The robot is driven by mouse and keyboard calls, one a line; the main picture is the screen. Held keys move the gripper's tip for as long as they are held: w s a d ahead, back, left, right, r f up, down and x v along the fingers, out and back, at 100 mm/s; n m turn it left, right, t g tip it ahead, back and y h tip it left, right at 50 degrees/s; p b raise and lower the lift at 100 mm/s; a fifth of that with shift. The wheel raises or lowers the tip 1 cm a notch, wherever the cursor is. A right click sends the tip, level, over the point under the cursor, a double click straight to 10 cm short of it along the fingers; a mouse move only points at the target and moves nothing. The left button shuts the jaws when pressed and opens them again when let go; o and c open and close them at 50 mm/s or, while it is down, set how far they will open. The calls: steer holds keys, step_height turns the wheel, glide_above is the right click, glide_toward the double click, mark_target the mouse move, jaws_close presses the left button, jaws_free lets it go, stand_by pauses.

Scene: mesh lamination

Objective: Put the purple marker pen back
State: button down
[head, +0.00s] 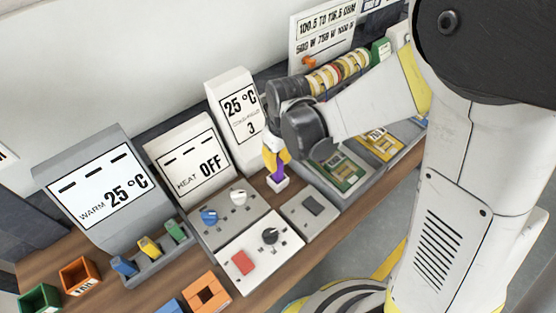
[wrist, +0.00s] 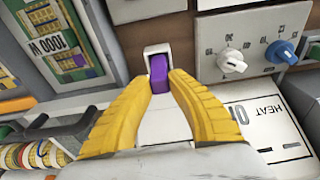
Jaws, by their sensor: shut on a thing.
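The purple marker pen (head: 278,174) stands roughly upright at a small white holder (head: 278,185) on the bench. In the wrist view the purple pen (wrist: 159,72) lies between my fingertips, and its far end is at the square white holder (wrist: 157,49). My gripper (head: 277,156) has yellow fingers and is shut on the pen from above; the fingers also show in the wrist view (wrist: 160,88). The fingers hide part of the pen. I cannot tell how deep the pen sits in the holder.
A grey panel with blue and white knobs (head: 222,217) stands left of the holder, and a switch plate (head: 311,214) in front. A tray with a green board (head: 340,172) lies to the right. Display boxes, including the HEAT one (head: 192,160), stand behind.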

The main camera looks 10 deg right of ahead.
steer(key=c, duration=1.3)
jaws_free()
steer(key=r, duration=0.8)
steer(key=s+d+r, duration=0.1)
steer(key=r, duration=0.2)
steer(key=shift+s+r, duration=0.1)
steer(key=shift+r, duration=0.3)
steer(key=s+d+m+t+b, duration=0.1)
steer(key=s+d+m+t, duration=0.1)
steer(key=s+d, duration=0.1)
steer(key=s+d+r+m+t+b, duration=0.1)
steer(key=s+d+m+t, duration=0.1)
steer(key=d, duration=0.3)
steer(key=s+d+m+t+b, duration=0.1)
steer(key=s+d+m, duration=0.1)
steer(key=s+d, duration=0.2)
steer(key=shift+s+d+r+m+t+h+b, duration=0.2)
steer(key=shift+s+d+m+t+h+b, duration=0.1)
steer(key=shift+m+t+h+b, duration=0.1)
